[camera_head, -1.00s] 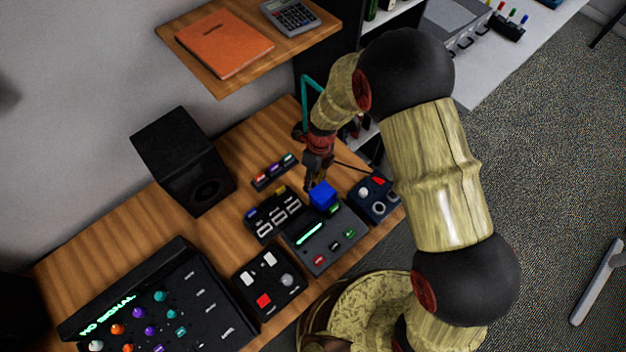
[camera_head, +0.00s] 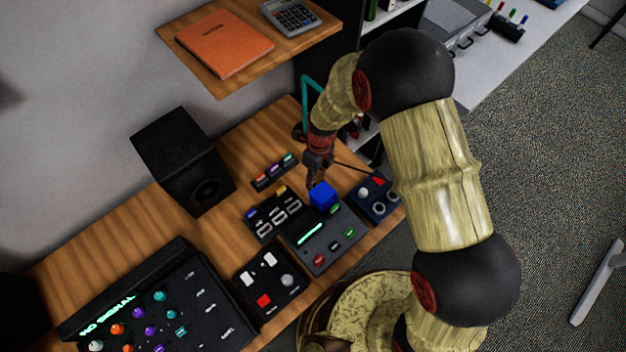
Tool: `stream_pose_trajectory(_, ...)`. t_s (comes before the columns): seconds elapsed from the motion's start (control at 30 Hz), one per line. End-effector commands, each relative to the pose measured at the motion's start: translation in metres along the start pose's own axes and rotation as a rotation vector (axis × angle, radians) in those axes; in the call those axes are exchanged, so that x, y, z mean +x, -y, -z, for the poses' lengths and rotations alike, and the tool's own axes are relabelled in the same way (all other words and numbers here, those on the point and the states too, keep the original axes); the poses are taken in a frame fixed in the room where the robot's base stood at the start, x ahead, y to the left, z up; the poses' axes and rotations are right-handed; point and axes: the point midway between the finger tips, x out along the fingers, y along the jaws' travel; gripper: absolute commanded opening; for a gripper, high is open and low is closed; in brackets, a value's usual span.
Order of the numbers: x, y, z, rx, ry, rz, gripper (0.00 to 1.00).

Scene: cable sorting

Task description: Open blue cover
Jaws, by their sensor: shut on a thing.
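The blue cover (camera_head: 323,195) is a small blue box-like piece at the back of a dark panel (camera_head: 322,250). The panel also bears a lit green bar and red and green buttons. My gripper (camera_head: 314,183) points down right at the far-left side of the blue cover. Its fingertips are small and partly lost against the cover. It appears shut on the cover's edge. What lies under the cover is hidden.
Other control boxes stand close by: a box with ports (camera_head: 273,215) at left, a box with knobs (camera_head: 374,198) at right, and one with a red button (camera_head: 268,283) in front. A black speaker (camera_head: 183,160) stands at the back left. A wooden shelf (camera_head: 300,50) hangs above.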

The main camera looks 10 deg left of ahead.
Motion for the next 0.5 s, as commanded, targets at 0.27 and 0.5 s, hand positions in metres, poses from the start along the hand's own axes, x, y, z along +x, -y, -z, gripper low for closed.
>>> stream_pose_trajectory(0.27, -0.001, 0.000, 0.000, 0.000, 0.000, 0.001, 0.00)
stream_pose_trajectory(0.5, -0.011, -0.003, 0.007, 0.002, -0.001, -0.001, 0.00)
